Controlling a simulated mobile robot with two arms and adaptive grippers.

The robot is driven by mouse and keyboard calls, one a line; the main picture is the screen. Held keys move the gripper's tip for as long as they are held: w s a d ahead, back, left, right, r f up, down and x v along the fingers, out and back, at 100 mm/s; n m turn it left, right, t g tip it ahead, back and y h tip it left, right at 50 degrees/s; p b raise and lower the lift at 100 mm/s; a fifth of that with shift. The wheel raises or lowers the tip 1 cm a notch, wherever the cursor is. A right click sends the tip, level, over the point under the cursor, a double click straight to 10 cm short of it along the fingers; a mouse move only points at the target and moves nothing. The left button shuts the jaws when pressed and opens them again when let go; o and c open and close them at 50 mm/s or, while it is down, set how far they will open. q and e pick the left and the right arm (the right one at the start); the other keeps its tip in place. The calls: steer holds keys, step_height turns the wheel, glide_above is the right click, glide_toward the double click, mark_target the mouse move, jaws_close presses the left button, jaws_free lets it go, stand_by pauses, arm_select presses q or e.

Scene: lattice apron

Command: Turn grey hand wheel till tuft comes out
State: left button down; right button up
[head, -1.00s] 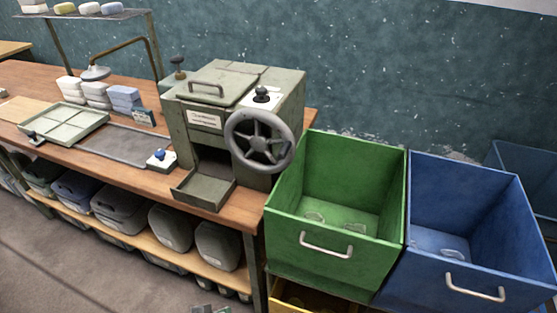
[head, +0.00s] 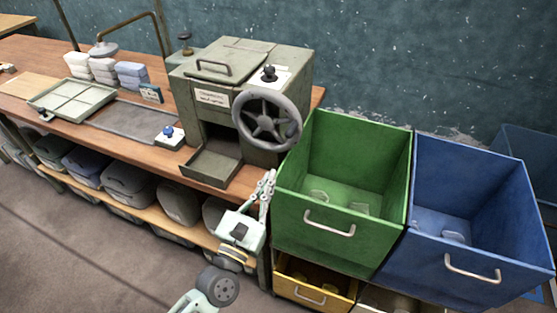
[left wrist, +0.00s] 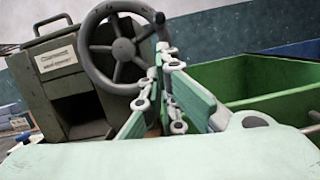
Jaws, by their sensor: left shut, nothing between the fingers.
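The grey hand wheel (head: 267,120) is on the front right of a grey-green machine (head: 205,98) on the wooden bench. It also shows in the left wrist view (left wrist: 118,50), just behind my fingers. My left gripper (head: 268,183) is shut and empty, pointing up, below the wheel and in front of the bench's right end. In the left wrist view its fingertips (left wrist: 161,30) overlap the wheel's right rim; I see no grip on it. The machine's outlet opening and tray (head: 212,168) show no tuft. My right gripper is not in view.
A green bin (head: 335,225) stands right of my left gripper, with a blue bin (head: 480,240) beyond it and a yellow bin (head: 312,285) below. The bench (head: 225,178) holds a sectioned tray (head: 72,97) and stacked blocks (head: 103,70). Floor at front left is clear.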

mark_target(285, 145)
arm_select(q)
steer(key=p+x, duration=0.3)
steer(key=x, duration=0.6)
steer(key=shift+w, duration=0.3)
steer(key=shift+d+r, duration=0.1)
steer(key=shift+d, duration=0.05)
step_height(285, 145, up, 2)
steer(key=n+y, duration=0.1)
steer(key=n, duration=0.1)
steer(key=n+b, duration=0.1)
steer(key=n, duration=0.1)
steer(key=shift+s+d+r+y+b, duration=0.1)
steer(key=shift+d+r+y+b, duration=0.05)
steer(key=shift+y+b, duration=0.2)
